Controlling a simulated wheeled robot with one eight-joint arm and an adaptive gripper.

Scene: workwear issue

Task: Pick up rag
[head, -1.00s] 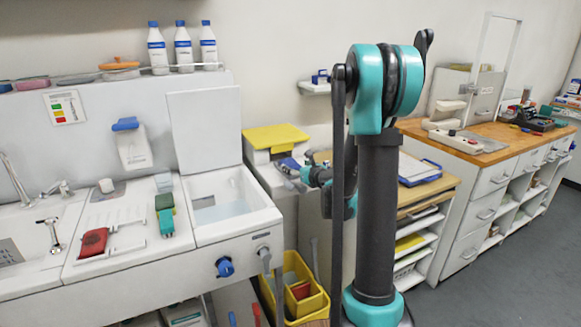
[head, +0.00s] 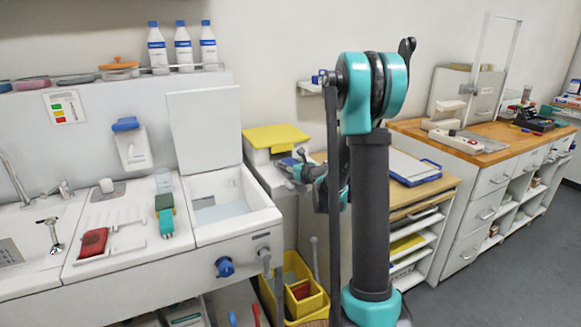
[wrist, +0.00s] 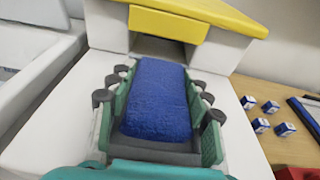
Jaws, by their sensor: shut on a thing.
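The rag (wrist: 157,100) is a blue, textured, folded pad. In the wrist view it lies lengthwise between the green and dark fingers of my gripper (wrist: 158,108), which is shut on it. Its far end is right by the dark opening of a white dispenser box (wrist: 218,50) with a yellow lid (wrist: 168,25). I cannot tell whether the rag touches the box or the surface beneath.
A sink counter with an open white bin (head: 222,212) stands left of the box. To the right are a shelf unit with a clipboard (head: 412,168) and a wooden workbench (head: 480,155). Small blue-and-white boxes (wrist: 262,125) lie right of my gripper. A yellow bucket (head: 295,295) stands below.

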